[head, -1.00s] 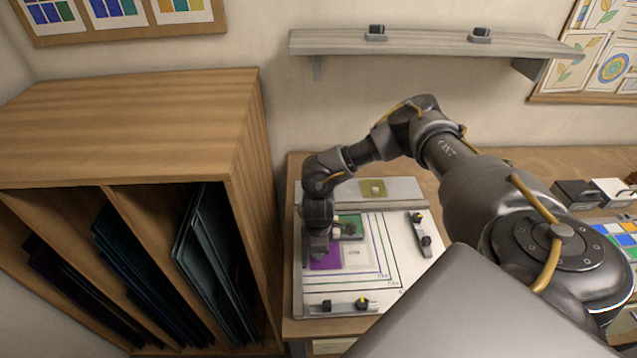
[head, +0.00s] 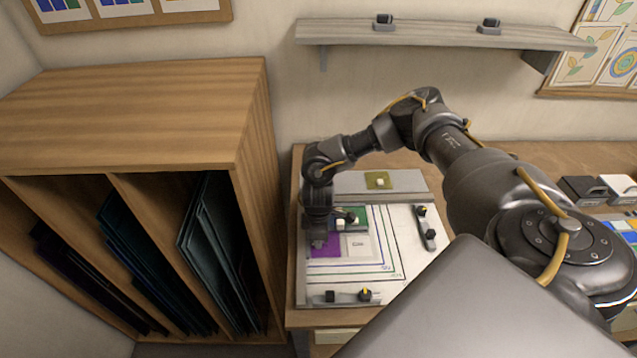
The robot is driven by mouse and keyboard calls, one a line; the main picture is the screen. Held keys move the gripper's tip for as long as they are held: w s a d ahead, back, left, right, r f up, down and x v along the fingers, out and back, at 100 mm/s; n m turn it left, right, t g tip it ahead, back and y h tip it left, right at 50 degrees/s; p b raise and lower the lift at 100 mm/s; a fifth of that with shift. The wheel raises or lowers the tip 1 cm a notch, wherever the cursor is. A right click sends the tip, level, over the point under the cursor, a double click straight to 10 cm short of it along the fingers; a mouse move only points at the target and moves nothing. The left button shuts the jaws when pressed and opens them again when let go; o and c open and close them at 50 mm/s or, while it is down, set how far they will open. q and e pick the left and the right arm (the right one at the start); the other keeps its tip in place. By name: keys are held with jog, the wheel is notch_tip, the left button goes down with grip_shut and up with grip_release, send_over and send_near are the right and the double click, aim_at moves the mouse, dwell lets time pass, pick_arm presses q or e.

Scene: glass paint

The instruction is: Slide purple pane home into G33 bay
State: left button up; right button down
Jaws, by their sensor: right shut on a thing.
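The purple pane (head: 326,250) lies flat at the left side of the white patterned board (head: 405,262). My right gripper (head: 318,243) points down over its left part and is shut on it. The gripper's fingers hide the exact grip. To the pane's right is a pale square with a small label (head: 358,245), too small to read surely. A green pane (head: 360,212) with small blocks on it lies just behind. I cannot tell whether the purple pane touches it. My left gripper is not in view.
Dark clamps stand at the board's right side (head: 427,229) and front edge (head: 347,296). A grey strip at the back carries an olive square (head: 380,180). A wooden rack (head: 250,190) of dark panes stands close on the left. A wall shelf (head: 430,36) hangs behind.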

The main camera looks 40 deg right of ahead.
jog(key=shift+w+a+r, duration=0.1)
jog(key=shift+w, duration=0.2)
dwell(0.9)
jog(key=c, duration=1.2)
grip_release()
jog(key=shift+s+r, duration=0.1)
jog(key=shift+r, duration=3.35)
